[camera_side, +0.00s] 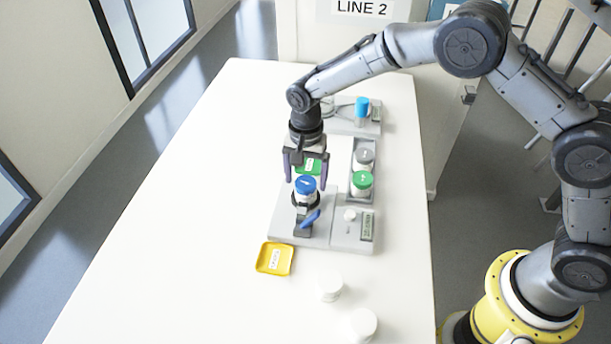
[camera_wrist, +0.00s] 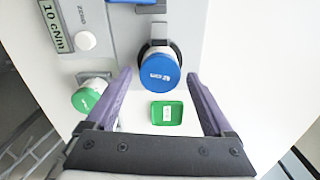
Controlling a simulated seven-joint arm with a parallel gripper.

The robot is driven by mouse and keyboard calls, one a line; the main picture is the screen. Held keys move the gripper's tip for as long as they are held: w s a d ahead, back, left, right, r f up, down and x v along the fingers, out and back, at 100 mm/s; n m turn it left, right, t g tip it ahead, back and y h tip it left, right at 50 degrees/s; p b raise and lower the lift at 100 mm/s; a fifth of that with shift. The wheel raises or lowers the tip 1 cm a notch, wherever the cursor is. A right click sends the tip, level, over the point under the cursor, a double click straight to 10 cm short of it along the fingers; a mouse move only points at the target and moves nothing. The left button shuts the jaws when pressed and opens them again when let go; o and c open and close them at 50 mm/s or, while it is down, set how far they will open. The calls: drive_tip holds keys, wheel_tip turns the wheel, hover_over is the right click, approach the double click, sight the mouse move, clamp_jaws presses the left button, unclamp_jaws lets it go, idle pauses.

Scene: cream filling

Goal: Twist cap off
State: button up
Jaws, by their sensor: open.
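A jar with a blue cap (camera_side: 305,184) stands upright in a dark clamp (camera_side: 305,200) on a grey fixture. In the wrist view the blue cap (camera_wrist: 160,72) lies ahead of my fingertips, roughly centred between them. My gripper (camera_side: 305,172) is open and empty, fingers pointing down, just above and behind the blue cap in the side view. In the wrist view my gripper's two purple fingers (camera_wrist: 157,75) are spread wide and apart from the cap. The jar body under the cap is mostly hidden.
A green tray (camera_wrist: 167,114) lies behind the clamp and a yellow tray (camera_side: 274,259) in front. Green-capped (camera_side: 361,183) and grey-capped (camera_side: 364,157) jars stand in a rack at right. A display (camera_side: 367,226) sits on the fixture. White round items (camera_side: 330,288) stand near the front. The table's left is clear.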

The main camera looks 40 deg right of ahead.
drive_tip(key=shift+m, duration=0.4)
drive_tip(key=m, duration=0.5)
drive_tip(key=shift+m, duration=0.3)
drive_tip(key=shift+c, duration=0.4)
drive_tip(key=c, duration=1.2)
drive_tip(key=shift+c, duration=0.2)
drive_tip(key=shift+r, duration=0.3)
drive_tip(key=shift+f, duration=0.2)
